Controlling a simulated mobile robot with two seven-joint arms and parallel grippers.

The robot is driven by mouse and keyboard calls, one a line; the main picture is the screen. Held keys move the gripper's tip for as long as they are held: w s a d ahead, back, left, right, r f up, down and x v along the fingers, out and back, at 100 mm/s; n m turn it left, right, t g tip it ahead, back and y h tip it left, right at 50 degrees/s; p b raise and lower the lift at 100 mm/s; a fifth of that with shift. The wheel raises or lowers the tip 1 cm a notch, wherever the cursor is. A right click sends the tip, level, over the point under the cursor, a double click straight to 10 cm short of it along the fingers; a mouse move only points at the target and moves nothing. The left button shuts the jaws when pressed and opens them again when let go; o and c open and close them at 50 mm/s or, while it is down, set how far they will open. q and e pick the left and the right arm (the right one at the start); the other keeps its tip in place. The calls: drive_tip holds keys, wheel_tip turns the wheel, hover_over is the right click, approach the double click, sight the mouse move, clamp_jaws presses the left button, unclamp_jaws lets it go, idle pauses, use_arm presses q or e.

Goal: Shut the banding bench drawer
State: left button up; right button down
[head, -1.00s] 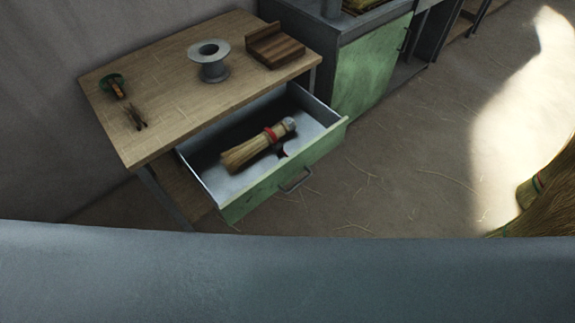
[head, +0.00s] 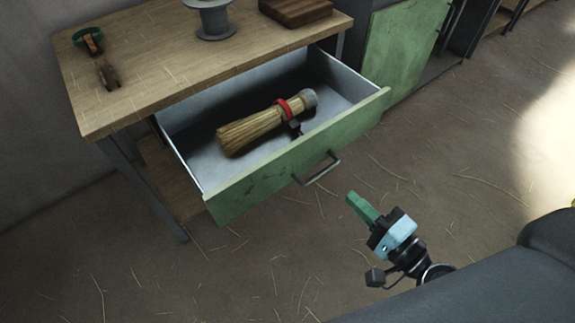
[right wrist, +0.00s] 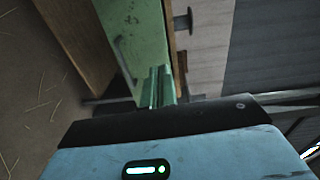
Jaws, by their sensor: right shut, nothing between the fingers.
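The banding bench drawer (head: 290,160) stands pulled open under the wooden bench top, with a worn green front and a grey bar handle (head: 318,170). A straw hand brush (head: 252,131) with a red band and a grey end lies inside it, beside a small dark item. My right gripper (head: 357,201), with green fingers, is shut and empty, in front of the drawer and right of the handle, apart from it. In the right wrist view its fingers (right wrist: 158,84) are together, with a green panel (right wrist: 140,30) beyond them. My left gripper is not in view.
On the bench top (head: 160,65) are a grey spool (head: 213,18), a wooden block (head: 295,10) and small tools at the left. A green cabinet (head: 405,45) stands right of the bench. The floor before the drawer is open, with loose straws.

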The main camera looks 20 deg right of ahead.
sight(299, 146)
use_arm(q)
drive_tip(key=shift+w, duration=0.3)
use_arm(e)
drive_tip(key=shift+w+a+r+m, duration=0.2)
drive_tip(key=shift+w+r+m, duration=0.1)
drive_tip(key=shift+w, duration=0.2)
